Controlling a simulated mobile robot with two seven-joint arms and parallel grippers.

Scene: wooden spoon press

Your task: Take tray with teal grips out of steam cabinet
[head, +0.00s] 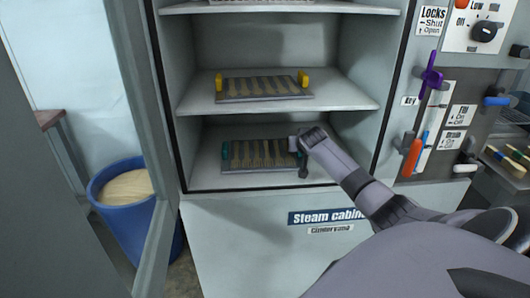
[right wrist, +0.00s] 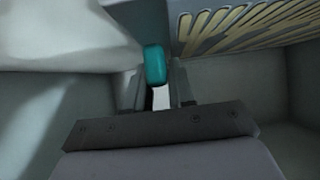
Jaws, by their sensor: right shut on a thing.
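The tray with teal grips (head: 259,155) lies on the lowest shelf of the open steam cabinet (head: 240,230) and carries several wooden spoons. My right gripper (head: 301,146) reaches in from the right and is at the tray's right end. In the right wrist view a teal grip (right wrist: 154,66) sits between the fingers of my right gripper (right wrist: 157,92), which is shut on it. The tray (right wrist: 240,27) shows at the top right there. My left gripper is not in view.
A tray with yellow grips (head: 262,88) holds spoons on the middle shelf (head: 340,97). Another tray (head: 280,2) is partly seen above. The cabinet door (head: 150,120) stands open at left. A blue bin (head: 123,205) stands beyond it. A control panel (head: 465,90) is at right.

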